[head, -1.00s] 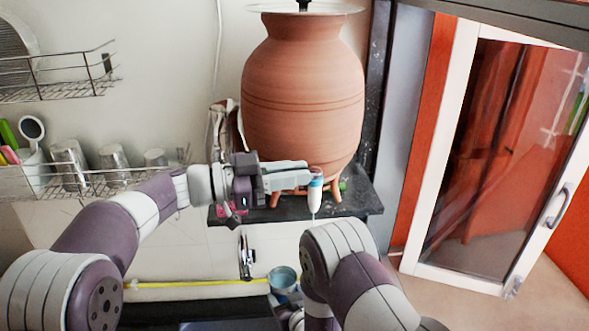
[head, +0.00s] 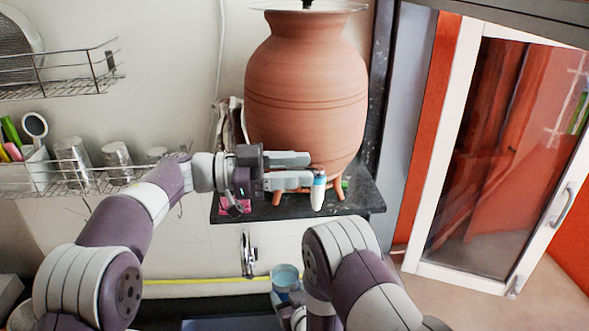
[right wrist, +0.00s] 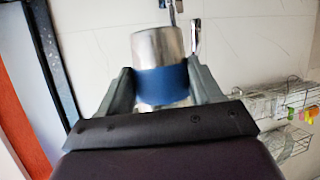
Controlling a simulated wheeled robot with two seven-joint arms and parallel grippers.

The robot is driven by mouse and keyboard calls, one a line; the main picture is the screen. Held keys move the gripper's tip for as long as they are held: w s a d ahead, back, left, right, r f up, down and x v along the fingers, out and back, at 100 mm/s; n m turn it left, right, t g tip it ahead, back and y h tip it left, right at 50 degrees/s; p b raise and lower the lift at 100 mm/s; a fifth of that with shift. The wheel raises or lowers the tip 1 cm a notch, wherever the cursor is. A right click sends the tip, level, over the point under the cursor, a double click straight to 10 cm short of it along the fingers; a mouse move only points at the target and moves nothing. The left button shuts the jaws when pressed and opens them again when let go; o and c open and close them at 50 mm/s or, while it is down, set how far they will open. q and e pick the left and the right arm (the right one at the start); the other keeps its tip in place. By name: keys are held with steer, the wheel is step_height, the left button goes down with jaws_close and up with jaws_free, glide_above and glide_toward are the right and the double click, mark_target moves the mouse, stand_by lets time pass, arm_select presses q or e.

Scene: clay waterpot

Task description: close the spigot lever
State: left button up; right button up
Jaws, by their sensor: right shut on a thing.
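The large clay pot (head: 305,95) stands on the dark shelf with a white and blue spigot (head: 318,192) low on its front. The spigot's lever is too small to make out behind my fingers. My left gripper (head: 309,170) is open, its two fingers apart, with their tips right at the spigot's top. I cannot tell whether they touch it. My right gripper (right wrist: 160,88) is shut on a metal tumbler with a blue band (right wrist: 158,55). In the head view the tumbler (head: 286,276) is below the spigot and a little left, with bluish contents; my right arm partly hides it.
The dark shelf (head: 362,200) juts out under the pot. A metal wall tap (head: 248,255) is below it. A wire rack (head: 75,190) with cups is at the left. A white-framed glass door (head: 440,225) stands at the right.

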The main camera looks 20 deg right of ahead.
arm_select(q)
steer(key=shift+f, duration=0.1)
arm_select(e)
steer(key=shift+f, duration=0.1)
